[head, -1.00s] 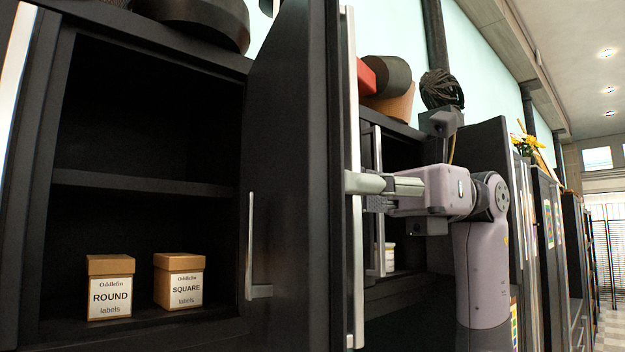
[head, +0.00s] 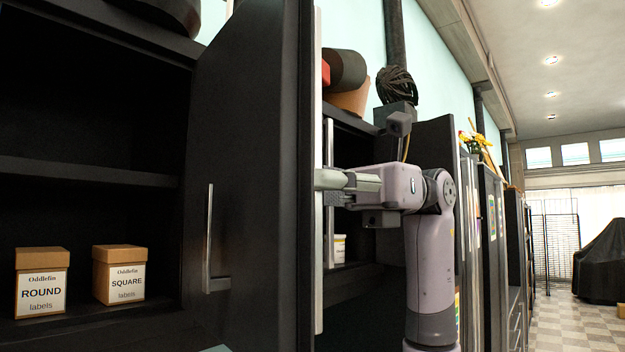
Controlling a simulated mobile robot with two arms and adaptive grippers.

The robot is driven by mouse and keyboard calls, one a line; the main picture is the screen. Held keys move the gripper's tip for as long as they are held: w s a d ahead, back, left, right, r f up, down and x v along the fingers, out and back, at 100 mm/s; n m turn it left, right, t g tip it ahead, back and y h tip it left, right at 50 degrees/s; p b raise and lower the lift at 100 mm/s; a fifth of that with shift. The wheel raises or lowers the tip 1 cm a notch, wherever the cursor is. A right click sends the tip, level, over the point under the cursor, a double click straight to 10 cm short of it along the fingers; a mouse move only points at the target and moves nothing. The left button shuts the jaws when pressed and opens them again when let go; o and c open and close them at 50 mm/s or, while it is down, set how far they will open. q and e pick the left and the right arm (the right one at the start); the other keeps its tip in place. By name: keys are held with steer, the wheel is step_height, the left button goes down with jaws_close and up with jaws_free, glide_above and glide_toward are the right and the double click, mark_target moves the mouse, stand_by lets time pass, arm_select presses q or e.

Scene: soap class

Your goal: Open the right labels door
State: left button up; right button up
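The right labels door (head: 255,150) is a tall black panel. It stands swung out from the right side of the labels cabinet, its broad face toward the cabinet opening. My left gripper is not in view.
Inside the open cabinet (head: 90,170) stand a ROUND labels box (head: 41,290) and a SQUARE labels box (head: 120,280). Another open cabinet with a white jar (head: 339,248) lies beyond the door.

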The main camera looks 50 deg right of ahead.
steer(key=shift+o, duration=1.3)
steer(key=s+d, duration=0.1)
steer(key=d, duration=1.1)
steer(key=shift+s, duration=0.4)
